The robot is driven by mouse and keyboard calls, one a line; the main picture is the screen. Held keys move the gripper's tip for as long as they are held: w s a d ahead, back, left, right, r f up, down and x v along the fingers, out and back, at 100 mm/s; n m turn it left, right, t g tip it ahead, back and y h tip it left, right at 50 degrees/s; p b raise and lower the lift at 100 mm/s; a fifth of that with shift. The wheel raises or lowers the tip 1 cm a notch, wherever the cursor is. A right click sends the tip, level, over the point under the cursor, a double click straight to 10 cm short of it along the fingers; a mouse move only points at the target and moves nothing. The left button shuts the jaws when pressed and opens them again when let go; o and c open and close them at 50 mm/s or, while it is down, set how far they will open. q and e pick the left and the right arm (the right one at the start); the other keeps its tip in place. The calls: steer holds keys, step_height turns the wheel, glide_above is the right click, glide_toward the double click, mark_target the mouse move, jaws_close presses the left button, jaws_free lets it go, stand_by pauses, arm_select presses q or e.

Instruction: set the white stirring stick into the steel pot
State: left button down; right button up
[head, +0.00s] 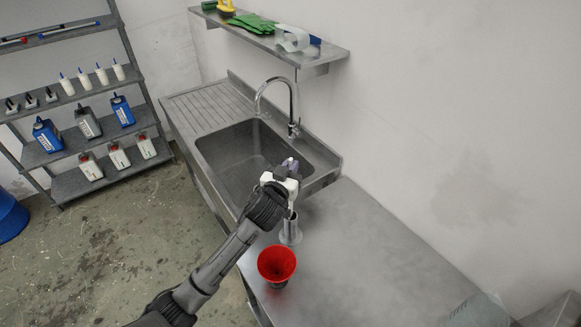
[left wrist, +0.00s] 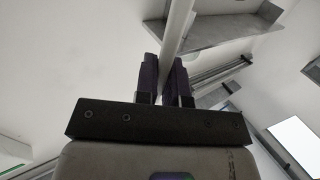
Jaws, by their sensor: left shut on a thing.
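My left gripper (head: 290,166) is over the steel counter near the sink's front corner. In the left wrist view its two dark fingers (left wrist: 166,78) are shut on the white stirring stick (left wrist: 178,32), which rises between them and out of the top of the picture. In the head view the gripper and wrist hide most of the stick. The steel pot (head: 291,235) is a small upright cylinder on the counter, just below the gripper. A narrow piece shows at its mouth; I cannot tell whether the stick is inside. My right gripper is not in view.
A red funnel-shaped vessel (head: 277,263) stands in front of the pot near the counter edge. A sink (head: 240,158) with a tall faucet (head: 293,100) lies behind. A wall shelf (head: 330,54) hangs above.

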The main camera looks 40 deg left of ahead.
arm_select(q)
steer(key=shift+f, duration=0.2)
step_height(320, 180, down, 4)
steer(key=b, duration=0.2)
steer(key=shift+r+b, duration=0.15)
steer(key=shift+b, duration=0.15)
stand_by(0.4)
steer(key=shift+f, duration=0.2)
stand_by(0.3)
steer(key=shift+f+b, duration=1.1)
steer(key=shift+f, duration=0.65)
